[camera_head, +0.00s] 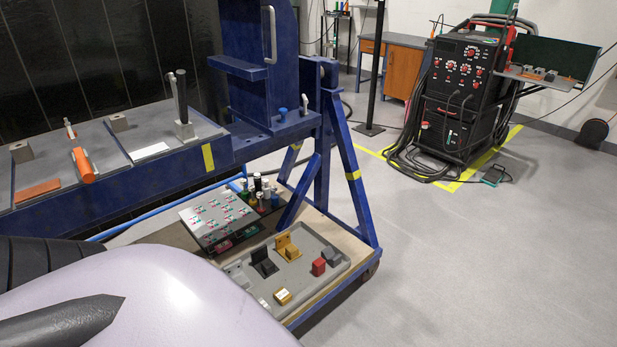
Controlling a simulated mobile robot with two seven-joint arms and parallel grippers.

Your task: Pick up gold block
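A small gold block (283,297) lies near the front edge of a grey tray (322,285), close to my pale arm link. A taller gold L-shaped piece (288,248) stands in the tray further back. I cannot tell which of the two the task names. Neither gripper shows. Parts of my own arm fill the lower left corner and cover the near left end of the tray.
In the tray, a black L-shaped piece (264,264), a red block (319,267) and a grey block (332,256) stand near the gold pieces. A tilted panel (217,215) and several small bottles (262,190) lie behind. A blue frame leg (347,165) rises beside the tray.

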